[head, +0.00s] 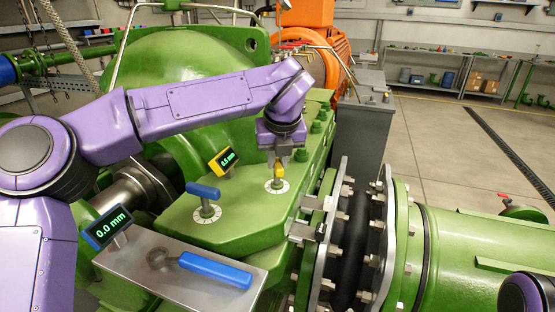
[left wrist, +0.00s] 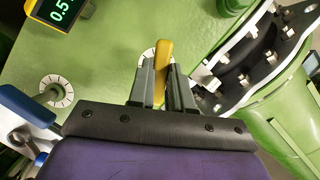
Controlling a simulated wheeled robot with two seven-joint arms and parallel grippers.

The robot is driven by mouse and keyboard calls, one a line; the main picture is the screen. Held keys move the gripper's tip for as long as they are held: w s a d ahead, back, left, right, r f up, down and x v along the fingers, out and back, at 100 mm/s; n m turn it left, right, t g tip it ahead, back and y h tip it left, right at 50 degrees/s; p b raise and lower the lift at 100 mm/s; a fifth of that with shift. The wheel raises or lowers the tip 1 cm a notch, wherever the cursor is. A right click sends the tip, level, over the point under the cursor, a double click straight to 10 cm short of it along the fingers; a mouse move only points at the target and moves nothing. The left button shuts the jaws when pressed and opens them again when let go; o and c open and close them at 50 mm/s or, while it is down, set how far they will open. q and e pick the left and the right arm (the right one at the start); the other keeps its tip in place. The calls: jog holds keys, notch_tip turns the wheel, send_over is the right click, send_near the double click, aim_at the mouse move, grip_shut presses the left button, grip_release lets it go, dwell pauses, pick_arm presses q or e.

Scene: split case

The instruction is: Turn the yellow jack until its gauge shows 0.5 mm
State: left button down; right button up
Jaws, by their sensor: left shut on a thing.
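The yellow jack (head: 278,174) stands on the green casing over a white dial. My left gripper (head: 280,160) comes down on it from above and is shut on its handle. In the left wrist view the yellow handle (left wrist: 164,58) sits between the two fingers of the gripper (left wrist: 163,80). The yellow-framed gauge (head: 224,161) reads 0.5 mm in the head view. Its display in the left wrist view (left wrist: 62,9) also shows 0.5, partly cut off. My right gripper is not in view.
A blue-handled jack (head: 204,193) stands on its own dial to the left. A blue-framed gauge (head: 108,228) reads 0.0 mm. A blue-handled wrench (head: 215,270) lies on the metal plate (head: 165,285) in front. A bolted flange (head: 330,240) stands to the right of the casing.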

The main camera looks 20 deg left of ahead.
pick_arm(q)
jog(key=shift+a+m+h, duration=0.1)
jog(key=shift+m+h, duration=0.4)
jog(key=shift+m, duration=0.7)
jog(key=c, duration=1)
grip_release()
jog(key=shift+c, duration=0.2)
jog(key=v, duration=1)
jog(key=shift+s+r, duration=0.25)
